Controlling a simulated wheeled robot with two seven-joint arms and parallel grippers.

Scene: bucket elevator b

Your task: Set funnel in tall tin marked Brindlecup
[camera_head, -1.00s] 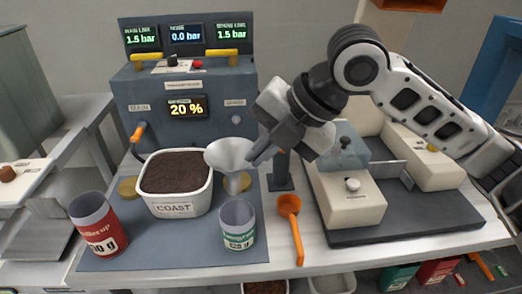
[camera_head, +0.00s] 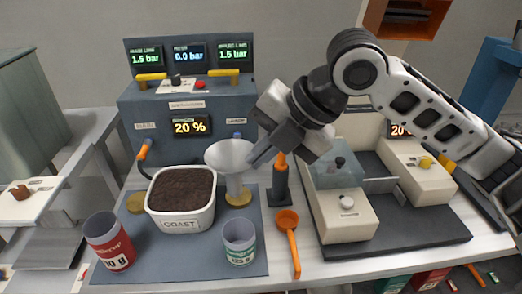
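The grey funnel (camera_head: 230,153) is upright in the air, its spout in front of the machine and right of the tub. My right gripper (camera_head: 264,152) is shut on the right side of its rim. A red tin (camera_head: 110,244) stands open-topped at the front left of the mat; its red label ends in "cup", with a weight in g below, but the full name is not legible. A shorter tin with a green label (camera_head: 240,244), marked 125 g, stands below and in front of the funnel. My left gripper is not in view.
A white tub marked COAST (camera_head: 181,226), full of dark grounds, stands between the red tin and the funnel. An orange scoop (camera_head: 289,225) lies right of the green tin. The blue-grey machine (camera_head: 150,115) stands behind; a cream device (camera_head: 345,220) is at right.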

